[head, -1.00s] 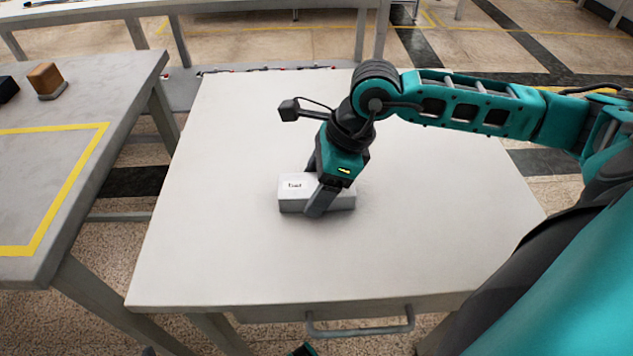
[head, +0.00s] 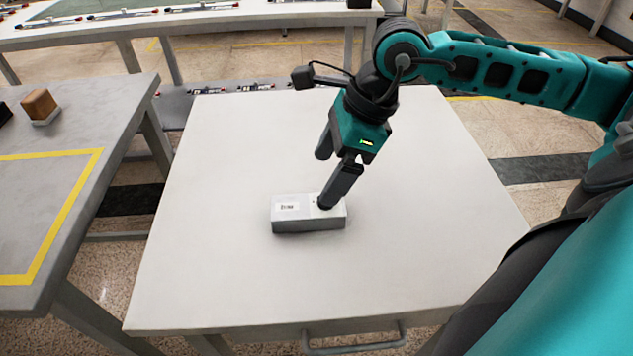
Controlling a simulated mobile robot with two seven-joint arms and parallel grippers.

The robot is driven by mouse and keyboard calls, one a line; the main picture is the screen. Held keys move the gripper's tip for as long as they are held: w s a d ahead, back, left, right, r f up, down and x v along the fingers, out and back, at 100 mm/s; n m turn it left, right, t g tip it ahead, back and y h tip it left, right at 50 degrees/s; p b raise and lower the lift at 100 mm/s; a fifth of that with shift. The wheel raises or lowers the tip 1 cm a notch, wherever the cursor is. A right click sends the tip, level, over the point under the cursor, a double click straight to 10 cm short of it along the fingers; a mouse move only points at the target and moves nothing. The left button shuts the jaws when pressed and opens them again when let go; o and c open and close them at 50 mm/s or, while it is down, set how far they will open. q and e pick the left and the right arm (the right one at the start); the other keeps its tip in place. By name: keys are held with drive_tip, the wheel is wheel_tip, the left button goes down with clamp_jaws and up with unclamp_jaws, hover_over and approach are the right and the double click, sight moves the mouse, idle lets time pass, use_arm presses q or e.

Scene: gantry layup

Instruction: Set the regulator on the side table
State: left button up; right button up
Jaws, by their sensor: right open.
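The regulator, a white and grey box with a small label (head: 290,212), lies flat on the white side table (head: 420,240), near its middle. My right gripper (head: 325,178) is open just above the box. One finger shows in front of the right part of the box's top and the other is behind it. The fingers no longer straddle the box's sides. Whether a fingertip touches the box I cannot tell. My left gripper is not in view.
A grey table (head: 120,130) with a yellow-taped outline stands at the left. A brown block (head: 40,104) sits on it. A long bench (head: 200,22) with several thin parts runs along the back. The white table is otherwise clear.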

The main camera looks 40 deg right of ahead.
drive_tip(key=v, duration=0.2)
drive_tip(key=shift+d+r, duration=0.15)
drive_tip(key=shift+r, duration=0.15)
drive_tip(key=shift+s, duration=0.1)
idle(0.3)
